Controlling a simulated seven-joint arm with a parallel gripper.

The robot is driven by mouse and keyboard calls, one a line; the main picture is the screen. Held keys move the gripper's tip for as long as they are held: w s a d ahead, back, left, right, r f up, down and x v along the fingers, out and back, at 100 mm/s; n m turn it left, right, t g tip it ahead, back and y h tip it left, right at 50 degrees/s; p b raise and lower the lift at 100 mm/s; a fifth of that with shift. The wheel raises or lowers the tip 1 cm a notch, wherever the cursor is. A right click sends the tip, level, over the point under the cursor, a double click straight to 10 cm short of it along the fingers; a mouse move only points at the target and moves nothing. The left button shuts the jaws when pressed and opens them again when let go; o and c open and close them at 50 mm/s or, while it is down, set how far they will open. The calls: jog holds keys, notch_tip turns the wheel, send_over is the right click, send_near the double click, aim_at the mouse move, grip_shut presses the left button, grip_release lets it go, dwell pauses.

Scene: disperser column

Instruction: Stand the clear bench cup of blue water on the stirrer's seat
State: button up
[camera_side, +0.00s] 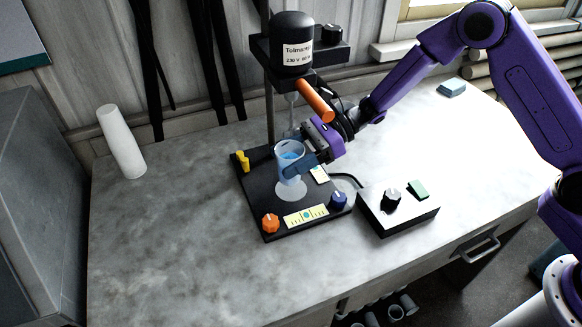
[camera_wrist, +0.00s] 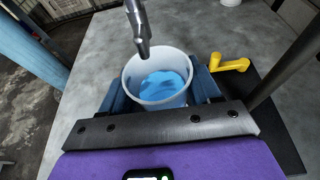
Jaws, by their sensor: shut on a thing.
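The clear cup of blue water (camera_side: 290,152) is upright at the stirrer, over or on the pale round seat (camera_side: 291,190) of the dark base plate. I cannot tell whether its bottom touches the seat. My gripper (camera_side: 297,168) is shut on the cup from the right, with blue fingers on its sides. In the wrist view the cup (camera_wrist: 158,78) sits between both fingers (camera_wrist: 160,92), its blue water showing inside. The stirrer's metal shaft (camera_wrist: 140,28) hangs down by the cup's mouth.
The stirrer's motor head (camera_side: 291,42) is above on a post. The base plate carries an orange knob (camera_side: 270,222), a blue knob (camera_side: 338,200) and a yellow lever (camera_side: 243,160). A control box (camera_side: 398,208) stands at right. A white cylinder (camera_side: 121,142) stands at left; the bench between is clear.

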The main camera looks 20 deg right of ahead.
jog(key=shift+d+f, duration=0.1)
jog(key=shift+f, duration=1.6)
jog(key=shift+f, duration=0.15)
jog(key=o, duration=1.1)
